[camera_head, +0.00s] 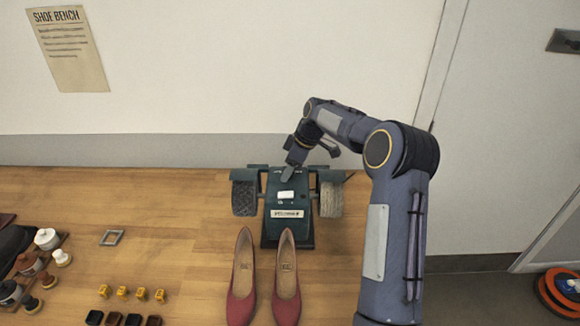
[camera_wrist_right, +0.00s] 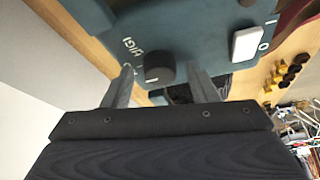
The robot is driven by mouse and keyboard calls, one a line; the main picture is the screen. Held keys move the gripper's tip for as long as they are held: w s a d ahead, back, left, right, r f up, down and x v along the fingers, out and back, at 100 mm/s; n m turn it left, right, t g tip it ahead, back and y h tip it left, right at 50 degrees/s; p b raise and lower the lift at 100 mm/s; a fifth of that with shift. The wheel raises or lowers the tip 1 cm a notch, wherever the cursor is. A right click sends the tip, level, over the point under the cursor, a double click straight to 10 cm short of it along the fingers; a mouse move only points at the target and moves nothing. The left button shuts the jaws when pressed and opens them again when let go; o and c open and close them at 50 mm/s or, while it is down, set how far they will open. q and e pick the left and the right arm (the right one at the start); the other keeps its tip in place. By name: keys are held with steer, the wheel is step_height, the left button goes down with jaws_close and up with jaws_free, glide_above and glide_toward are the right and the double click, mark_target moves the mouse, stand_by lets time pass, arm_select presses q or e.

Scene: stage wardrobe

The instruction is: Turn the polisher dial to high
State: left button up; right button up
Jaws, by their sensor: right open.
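In the head view, the right gripper (camera_head: 291,166) is over the polisher's back and hides the dial. My left gripper is out of view.
A white rocker switch (camera_wrist_right: 250,42) sits on the polisher near the dial. Red shoes (camera_head: 241,285) stand in front of it.

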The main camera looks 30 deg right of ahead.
steer(key=c, duration=1)
steer(key=shift+o, duration=0.2)
steer(key=shift+a+f+m+t+h+b, duration=0.1)
steer(key=shift+m+t+h+b, duration=0.25)
steer(key=shift+m+b, duration=0.8)
steer(key=m+h+b, duration=0.1)
steer(key=m, duration=0.1)
steer(key=shift+m+t, duration=0.25)
steer(key=shift+m, duration=0.1)
steer(key=m, duration=0.1)
steer(key=m+h+b, duration=0.1)
steer(key=m, duration=0.1)
steer(key=shift+a+m, duration=0.2)
steer(key=shift+m, duration=0.1)
steer(key=shift+r+m+h, duration=0.2)
steer(key=shift+m+h, duration=0.55)
steer(key=shift+m, duration=0.85)
